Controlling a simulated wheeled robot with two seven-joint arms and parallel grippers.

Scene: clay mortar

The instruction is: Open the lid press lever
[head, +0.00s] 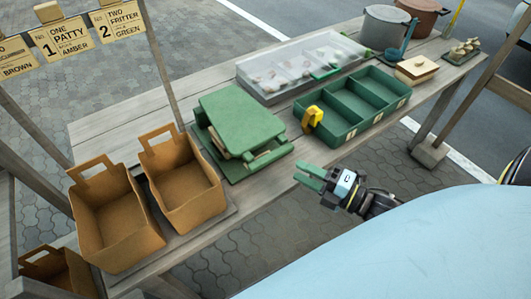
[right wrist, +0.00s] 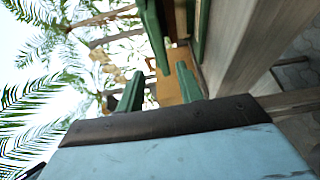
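The green lid press (head: 238,120) stands on the wooden table, left of centre in the head view. Its flat lid lies tilted over the base, with brownish pieces showing between them. I cannot clearly tell its lever from the other green bars at its right side. My right gripper (head: 308,176) has green fingers and is off the table's front edge, right of the press and apart from it. In the right wrist view its two fingers (right wrist: 160,88) stand apart with nothing between them. Green bars (right wrist: 155,35) show beyond them; I cannot tell which part they are. My left gripper is not in view.
Two brown paper bags (head: 183,185) stand left of the press. A green compartment tray (head: 347,133) with a yellow object (head: 313,117) on its edge is right of it.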

